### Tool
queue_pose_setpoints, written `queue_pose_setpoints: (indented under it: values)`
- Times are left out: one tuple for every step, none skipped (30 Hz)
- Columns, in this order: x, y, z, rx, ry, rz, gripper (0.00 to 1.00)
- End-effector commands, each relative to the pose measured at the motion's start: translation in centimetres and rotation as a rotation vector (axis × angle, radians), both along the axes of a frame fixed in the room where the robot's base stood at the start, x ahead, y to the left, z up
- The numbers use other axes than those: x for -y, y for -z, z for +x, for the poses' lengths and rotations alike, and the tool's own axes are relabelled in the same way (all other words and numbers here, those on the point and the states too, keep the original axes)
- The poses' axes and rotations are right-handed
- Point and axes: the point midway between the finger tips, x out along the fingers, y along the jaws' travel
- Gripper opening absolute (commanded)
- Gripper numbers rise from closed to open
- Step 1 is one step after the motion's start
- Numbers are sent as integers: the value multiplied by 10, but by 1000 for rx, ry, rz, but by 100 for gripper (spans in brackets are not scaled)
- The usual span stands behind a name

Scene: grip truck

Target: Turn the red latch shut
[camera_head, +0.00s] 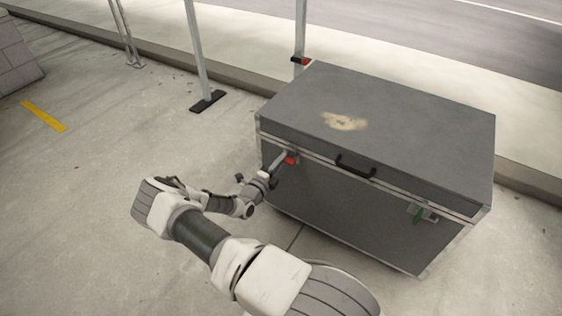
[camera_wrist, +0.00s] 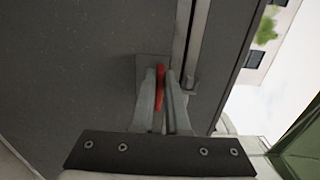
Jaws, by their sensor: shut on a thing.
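A large grey case (camera_head: 350,215) with a closed lid stands on the concrete. The red latch (camera_head: 290,159) is on its front face near the left end, just under the lid seam. My gripper (camera_head: 281,165) reaches the latch from the front left. In the wrist view, the red latch (camera_wrist: 160,84) stands between the two fingers of my gripper (camera_wrist: 166,90), which are shut on it. Its metal plate shows behind the fingers. The fingers hide part of the latch, so I cannot tell its exact turn angle.
Metal posts (camera_head: 198,50) stand behind on the left. The concrete floor (camera_head: 90,190) on the left is clear.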

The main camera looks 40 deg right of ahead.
Motion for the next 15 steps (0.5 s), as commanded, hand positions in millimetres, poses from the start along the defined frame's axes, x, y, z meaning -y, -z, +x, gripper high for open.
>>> queue_pose_setpoints:
  values:
    - [0,2,-1,-13,2,-3,0]
    - [0,2,-1,-17,2,-5,0]
    - [0,2,-2,-23,2,-7,0]
    - [0,2,-2,-27,2,-9,0]
    - [0,2,-2,-29,2,-10,0]
    - [0,2,-2,-32,2,-11,0]
    - [0,2,-2,-34,2,-12,0]
    - [0,2,-2,-35,2,-12,0]
    - [0,2,-2,-37,2,-13,0]
    - [0,2,-2,-37,3,-13,0]
    - [0,2,-2,-37,2,-13,0]
    - [0,2,-2,-37,2,-13,0]
    - [0,2,-2,-37,2,-13,0]
    - [0,2,-2,-37,2,-13,0]
    - [0,2,-2,-37,2,-13,0]
